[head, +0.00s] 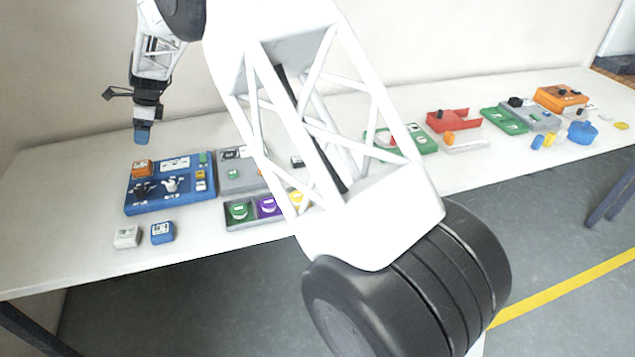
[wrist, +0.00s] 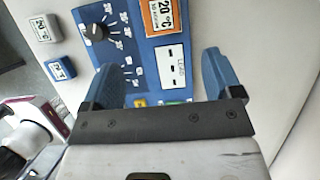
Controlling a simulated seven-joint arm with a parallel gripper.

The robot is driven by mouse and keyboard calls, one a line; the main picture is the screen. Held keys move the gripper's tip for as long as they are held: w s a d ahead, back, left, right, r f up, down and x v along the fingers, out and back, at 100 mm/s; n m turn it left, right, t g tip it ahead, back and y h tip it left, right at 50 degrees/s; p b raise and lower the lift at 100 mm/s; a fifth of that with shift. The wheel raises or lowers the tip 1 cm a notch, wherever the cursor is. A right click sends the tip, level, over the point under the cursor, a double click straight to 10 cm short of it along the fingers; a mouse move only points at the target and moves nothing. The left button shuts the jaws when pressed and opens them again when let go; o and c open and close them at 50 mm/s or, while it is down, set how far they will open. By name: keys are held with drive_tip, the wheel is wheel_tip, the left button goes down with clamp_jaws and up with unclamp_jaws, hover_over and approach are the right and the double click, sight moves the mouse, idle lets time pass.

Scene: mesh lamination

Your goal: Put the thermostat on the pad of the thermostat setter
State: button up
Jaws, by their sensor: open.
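The blue panel with a dial, which looks like the thermostat setter (head: 170,205), lies at the left of the table; it also shows in the wrist view (wrist: 120,52). An orange piece marked 20 °C (head: 142,167) sits at its back left corner and shows in the wrist view (wrist: 165,16); I cannot tell if it is loose. A white labelled block (head: 127,237) and a blue labelled block (head: 162,233) lie in front of the panel, also in the wrist view as white (wrist: 45,28) and blue (wrist: 60,69). My gripper (head: 142,138) is open and empty above the panel's back edge.
A grey device (head: 236,176) stands right of the panel, and a tray with coloured round pieces (head: 255,220) lies before it. My arm hides the table's middle. Red, green and orange devices stand farther right.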

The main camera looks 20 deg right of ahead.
drive_tip(key=s+d+r+n+t+h, duration=0.1)
drive_tip(key=s+d+r+n, duration=0.2)
drive_tip(key=s+d+r, duration=0.35)
drive_tip(key=s+d+r+n, duration=0.3)
drive_tip(key=s+d+r, duration=0.1)
drive_tip(key=s+d, duration=0.55)
drive_tip(key=s+d+r+n+t+h, duration=0.1)
drive_tip(key=s+d+r+n, duration=0.1)
drive_tip(key=s+d+r, duration=0.45)
drive_tip(key=s+d+f+n+h, duration=0.1)
drive_tip(key=s+d+f+n, duration=0.1)
drive_tip(key=s+d, duration=0.4)
drive_tip(key=s+d+f+n, duration=0.2)
drive_tip(key=s+d+n, duration=0.2)
drive_tip(key=s, duration=1.2)
drive_tip(key=s+d+f+n+h, duration=0.1)
drive_tip(key=s+d+f+n, duration=0.1)
drive_tip(key=s+d, duration=0.6)
drive_tip(key=s+n, duration=0.1)
drive_tip(key=s, duration=0.3)
drive_tip(key=shift+d+n+t+h, duration=0.3)
drive_tip(key=shift+d+n, duration=0.05)
drive_tip(key=shift+n, duration=0.05)
